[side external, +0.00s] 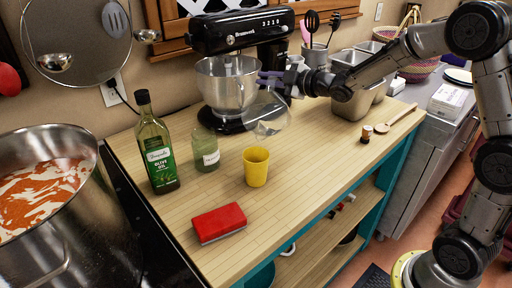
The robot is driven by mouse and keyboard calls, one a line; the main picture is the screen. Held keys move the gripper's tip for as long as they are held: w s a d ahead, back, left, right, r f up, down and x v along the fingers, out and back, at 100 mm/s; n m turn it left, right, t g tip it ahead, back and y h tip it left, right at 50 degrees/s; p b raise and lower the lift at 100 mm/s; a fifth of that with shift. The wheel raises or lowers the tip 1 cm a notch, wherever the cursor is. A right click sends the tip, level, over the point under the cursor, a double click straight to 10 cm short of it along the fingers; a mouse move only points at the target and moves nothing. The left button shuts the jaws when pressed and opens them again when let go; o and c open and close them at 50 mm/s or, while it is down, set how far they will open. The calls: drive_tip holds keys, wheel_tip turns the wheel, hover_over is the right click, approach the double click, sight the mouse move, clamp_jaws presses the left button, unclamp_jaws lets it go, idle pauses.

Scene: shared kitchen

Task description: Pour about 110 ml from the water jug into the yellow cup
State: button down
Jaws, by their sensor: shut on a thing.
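The yellow cup (256,168) stands upright on the wooden counter. The water jug (268,121) is clear glass or plastic and hangs above the counter, tilted, just above and slightly right of the cup. My gripper (268,79) is behind and above the jug, shut on it; the exact grip point is hard to see. The jug appears apart from the cup. I cannot make out a stream of water, and the level in the cup is hidden by its wall.
An olive oil bottle (156,146) and a greenish labelled jar (205,150) stand left of the cup. A red sponge-like block (219,222) lies in front. A stand mixer with a metal bowl (222,84) is behind. The counter right of the cup (310,165) is clear.

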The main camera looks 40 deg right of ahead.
sight(268, 103)
drive_tip(key=shift+w+d+f+m, duration=0.15)
drive_tip(key=shift+d+m, duration=0.1)
drive_tip(key=shift+m, duration=0.05)
idle(1.9)
drive_tip(key=shift+w+d+f+m+g, duration=0.3)
drive_tip(key=shift+d+f+m+g, duration=0.1)
drive_tip(key=shift+d+m, duration=0.1)
drive_tip(key=f, duration=0.2)
drive_tip(key=d+f+m, duration=0.1)
drive_tip(key=shift+w+g+y+p, duration=0.3)
drive_tip(key=shift+w, duration=0.05)
drive_tip(key=w+d+f+m+g+y+p, duration=0.1)
drive_tip(key=w+d+f+m+g+y, duration=0.1)
drive_tip(key=d+f+m, duration=0.3)
drive_tip(key=shift+w+d+f+y+p, duration=0.25)
drive_tip(key=shift+w+f+y+p, duration=0.25)
drive_tip(key=shift+f, duration=0.55)
drive_tip(key=shift+w, duration=0.1)
